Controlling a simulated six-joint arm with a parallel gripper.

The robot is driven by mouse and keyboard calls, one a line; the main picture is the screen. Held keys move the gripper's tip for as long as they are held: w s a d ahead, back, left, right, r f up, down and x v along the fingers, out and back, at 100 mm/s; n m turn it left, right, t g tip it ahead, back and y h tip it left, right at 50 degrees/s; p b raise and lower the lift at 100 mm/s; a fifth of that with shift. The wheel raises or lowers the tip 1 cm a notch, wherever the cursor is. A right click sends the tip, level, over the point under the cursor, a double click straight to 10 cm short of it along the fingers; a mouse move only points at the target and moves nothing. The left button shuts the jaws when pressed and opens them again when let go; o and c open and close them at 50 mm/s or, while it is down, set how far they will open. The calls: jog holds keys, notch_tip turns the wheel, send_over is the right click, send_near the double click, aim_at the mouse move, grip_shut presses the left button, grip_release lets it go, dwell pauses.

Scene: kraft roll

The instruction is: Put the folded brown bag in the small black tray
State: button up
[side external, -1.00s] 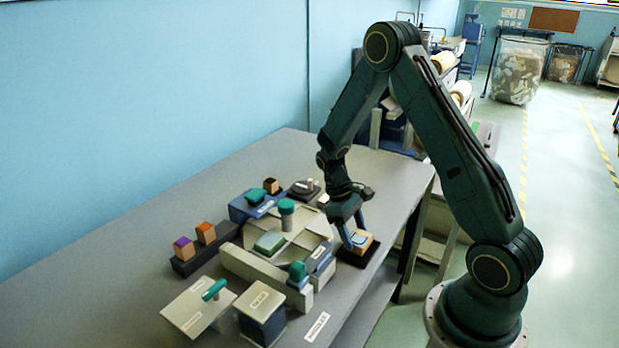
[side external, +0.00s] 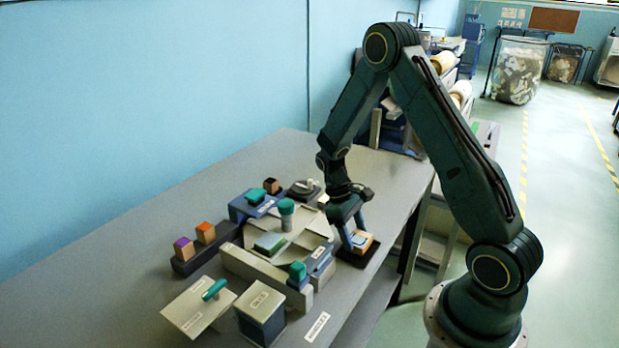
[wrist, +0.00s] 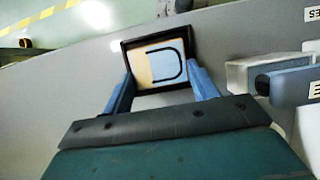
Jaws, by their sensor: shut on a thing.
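The folded brown bag (side external: 366,241) is a tan block with a pale blue panel on top. In the wrist view the bag (wrist: 142,68) shows a black U-shaped handle mark on the blue panel. The small black tray (side external: 352,260) is under it, near the table's right edge. In the wrist view the tray's dark rim (wrist: 126,43) frames the bag. My gripper (side external: 354,240) points down at the tray and is shut on the bag, with one blue finger (wrist: 160,82) on each side. I cannot tell whether the bag's underside touches the tray floor.
A pale grey fixture (side external: 252,265) with a blue block and green knobs stands close left of the tray. A dark holder (side external: 190,265) with purple- and orange-topped blocks is farther left. A lidded box (side external: 262,315) stands at the front. The table's back left is clear.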

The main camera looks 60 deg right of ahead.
jog(key=shift+f, duration=0.65)
dwell(0.8)
jog(key=o, duration=1)
jog(key=v, duration=1.4)
jog(key=shift+f, duration=0.1)
